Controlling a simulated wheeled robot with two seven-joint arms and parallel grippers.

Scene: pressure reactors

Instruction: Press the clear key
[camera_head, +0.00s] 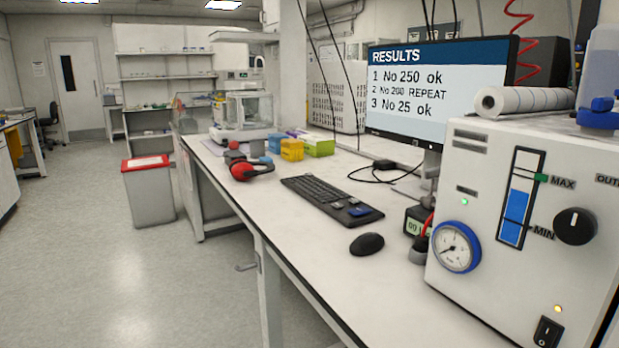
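A black keyboard (322,195) lies on the white bench (310,265), angled toward the lower right. No key lettering can be read, so I cannot tell which key is the clear key. A monitor (440,90) behind it reads "RESULTS", with "1 No 250 ok", "2 No 200 REPEAT" and "3 No 25 ok". Neither of my grippers is in view.
A black mouse (367,244) lies in front of the keyboard. A white machine (480,190) with a blue-rimmed gauge (457,247) fills the right. A red-lidded bin (149,195) stands on the floor, which is open at left.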

